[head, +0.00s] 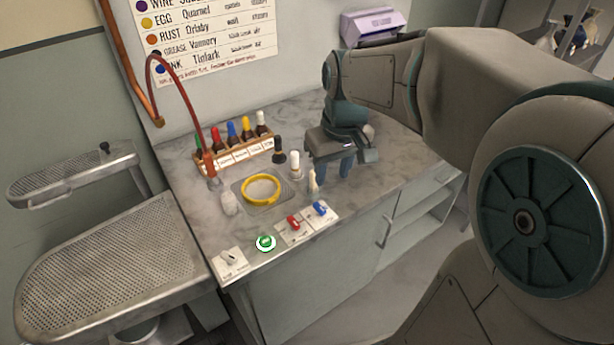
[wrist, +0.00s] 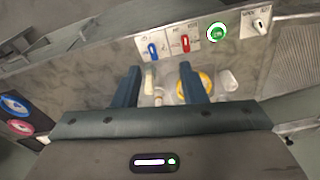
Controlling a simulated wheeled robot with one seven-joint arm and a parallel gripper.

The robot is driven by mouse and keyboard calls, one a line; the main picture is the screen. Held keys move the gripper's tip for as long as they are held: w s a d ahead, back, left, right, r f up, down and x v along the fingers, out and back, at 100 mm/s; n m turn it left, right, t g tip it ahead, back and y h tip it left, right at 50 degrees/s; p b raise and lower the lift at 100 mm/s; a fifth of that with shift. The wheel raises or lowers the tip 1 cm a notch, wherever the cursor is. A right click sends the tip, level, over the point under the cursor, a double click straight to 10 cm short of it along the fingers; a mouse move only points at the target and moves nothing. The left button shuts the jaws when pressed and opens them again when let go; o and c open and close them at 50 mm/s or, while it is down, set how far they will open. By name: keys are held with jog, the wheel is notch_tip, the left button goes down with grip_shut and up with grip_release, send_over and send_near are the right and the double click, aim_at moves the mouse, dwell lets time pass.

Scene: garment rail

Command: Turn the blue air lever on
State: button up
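The blue air lever (head: 320,208) sits on a white plate at the front edge of the grey counter, right of the red lever (head: 293,222). In the wrist view the blue lever (wrist: 153,50) is beyond my fingertips, nearer the left finger, with the red lever (wrist: 185,43) beside it. My gripper (head: 333,170) points down above the counter, behind and slightly right of the blue lever, apart from it. In the wrist view my gripper (wrist: 160,80) has its two blue fingers spread, with nothing held between them. The lever's exact setting is hard to read.
A green round button (head: 265,242) and a white switch plate (head: 230,262) lie left along the front edge. Behind are a yellow ring (head: 262,189) on a tray, small bottles (head: 295,165) and a wooden rack (head: 232,155) of colored bottles. A perforated metal board (head: 120,265) stands at left.

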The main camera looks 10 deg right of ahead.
jog(key=n+g+b, duration=0.1)
jog(key=n+b, duration=0.1)
send_near(317, 204)
jog(key=shift+h, duration=0.3)
jog(key=f, duration=0.8)
jog(key=shift+w+a+f, duration=0.1)
jog(key=shift+a+f, duration=0.15)
grip_shut()
